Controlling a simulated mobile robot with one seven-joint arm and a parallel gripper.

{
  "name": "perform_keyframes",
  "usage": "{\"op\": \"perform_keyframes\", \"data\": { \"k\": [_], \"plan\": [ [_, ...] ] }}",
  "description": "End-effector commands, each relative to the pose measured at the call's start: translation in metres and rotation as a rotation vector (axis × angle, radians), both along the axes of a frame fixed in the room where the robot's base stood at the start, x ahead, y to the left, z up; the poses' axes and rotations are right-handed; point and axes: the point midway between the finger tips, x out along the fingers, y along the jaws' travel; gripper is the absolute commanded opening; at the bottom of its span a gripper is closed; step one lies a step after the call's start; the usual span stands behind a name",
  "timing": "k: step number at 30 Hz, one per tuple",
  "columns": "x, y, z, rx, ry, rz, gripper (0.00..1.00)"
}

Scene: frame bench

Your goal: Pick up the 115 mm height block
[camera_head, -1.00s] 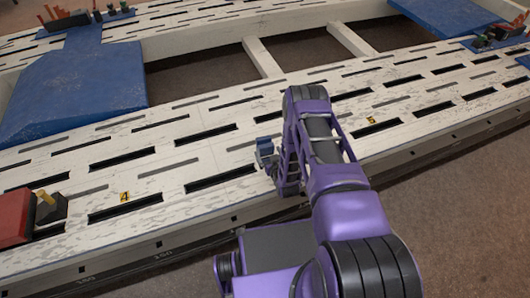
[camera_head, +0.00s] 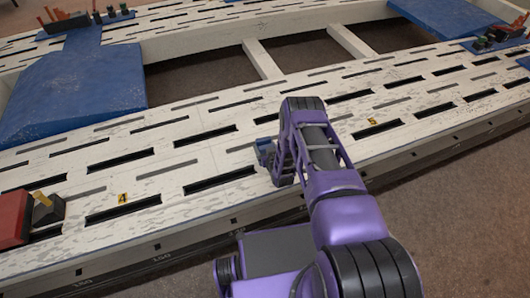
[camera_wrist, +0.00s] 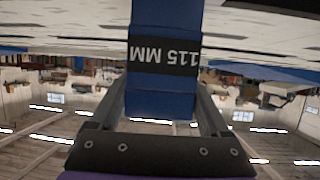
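The 115 mm height block is blue, with a dark band lettered "115 MM". In the wrist view the block (camera_wrist: 165,105) stands between my fingers, its lettering upside down, and runs off the top edge. My gripper (camera_wrist: 163,82) has one finger against each side of it, with no clear gap at the tips. In the head view the block (camera_head: 265,146) is a small blue shape at the front part of the bench, left of my arm. My arm hides most of the gripper there, and the block's foot is not clear.
The white slotted bench (camera_head: 215,115) stretches across the head view. A large blue piece (camera_head: 75,90) lies on it at left. A red and black tool (camera_head: 22,217) stands at the front left. Yellow markers 4 (camera_head: 122,199) and 5 (camera_head: 373,121) lie on either side of my arm.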

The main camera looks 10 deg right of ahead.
Motion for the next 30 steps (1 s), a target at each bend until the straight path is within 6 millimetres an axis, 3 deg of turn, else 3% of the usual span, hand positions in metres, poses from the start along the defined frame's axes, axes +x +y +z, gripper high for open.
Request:
{"op": "perform_keyframes", "data": {
  "k": [1, 13, 23, 30],
  "plan": [
    [0.0, 0.0, 0.0, 0.0, 0.0, 0.0, 0.69],
    [0.0, 0.0, 0.0, -0.001, 0.0, 0.0, 0.0],
    [0.002, 0.0, 0.004, 0.0, -0.007, 0.0, 0.0],
    [0.003, 0.0, 0.035, 0.0, -0.008, -0.001, 0.0]
  ]
}}
